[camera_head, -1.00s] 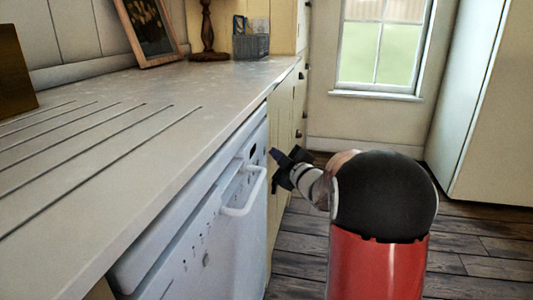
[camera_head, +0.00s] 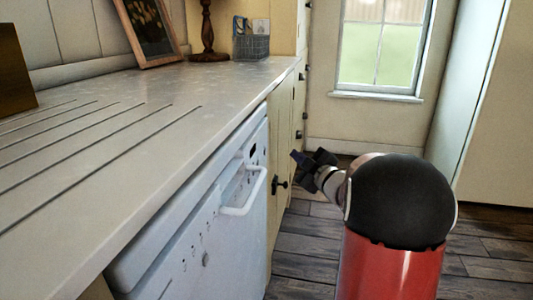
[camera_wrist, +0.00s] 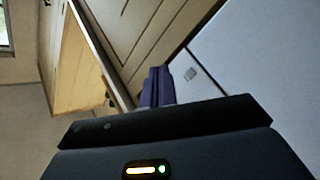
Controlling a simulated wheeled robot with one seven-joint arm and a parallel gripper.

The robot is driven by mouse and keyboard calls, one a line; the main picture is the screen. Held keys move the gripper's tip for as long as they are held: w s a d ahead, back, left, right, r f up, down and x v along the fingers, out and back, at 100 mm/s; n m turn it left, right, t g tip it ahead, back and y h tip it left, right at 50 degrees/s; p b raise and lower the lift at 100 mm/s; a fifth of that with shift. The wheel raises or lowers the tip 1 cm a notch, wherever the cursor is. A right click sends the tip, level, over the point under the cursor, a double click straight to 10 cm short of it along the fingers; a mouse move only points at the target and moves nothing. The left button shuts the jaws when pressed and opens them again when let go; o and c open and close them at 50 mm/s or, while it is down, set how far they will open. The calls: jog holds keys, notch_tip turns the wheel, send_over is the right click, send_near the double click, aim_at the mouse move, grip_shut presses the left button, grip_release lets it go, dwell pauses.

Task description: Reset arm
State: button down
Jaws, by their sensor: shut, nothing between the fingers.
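My gripper (camera_head: 300,160) is at the end of my arm in the head view, to the right of the dishwasher front and below the level of the worktop. It is apart from the dishwasher and the cupboard doors. In the wrist view its dark bluish fingers (camera_wrist: 158,86) are together, with nothing between them.
The white dishwasher (camera_head: 205,240) has a protruding handle (camera_head: 246,196) and stands under the long worktop (camera_head: 150,115). Cupboard doors (camera_head: 287,125) with dark knobs continue beyond it. A wooden floor (camera_head: 300,245), a window (camera_head: 383,45) and a tall pale cabinet (camera_head: 495,110) lie beyond.

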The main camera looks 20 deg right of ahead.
jog(key=shift+s+d, duration=0.1)
jog(key=shift+d, duration=0.1)
dwell(0.3)
jog(key=s+a+r+m+g+h+p, duration=0.2)
jog(key=s+a+r+m+g+h, duration=0.2)
jog(key=s+a+r+m+h, duration=0.25)
jog(key=s+a+f+m+g+y+p, duration=0.1)
jog(key=s+a+f+g, duration=0.2)
jog(key=s, duration=0.5)
jog(key=s+a+f+m+g+y, duration=0.1)
jog(key=s+a+f+m+g, duration=0.1)
jog(key=s+a, duration=0.4)
jog(key=s+a+f+m+g+y+p, duration=0.1)
jog(key=s+a+f+g, duration=0.3)
jog(key=s, duration=0.8)
jog(key=shift+a+f+m+p, duration=0.25)
jog(key=shift+f+m+p, duration=0.05)
jog(key=shift+f+m, duration=0.3)
jog(key=c, duration=2.2)
grip_release()
jog(key=shift+r, duration=0.1)
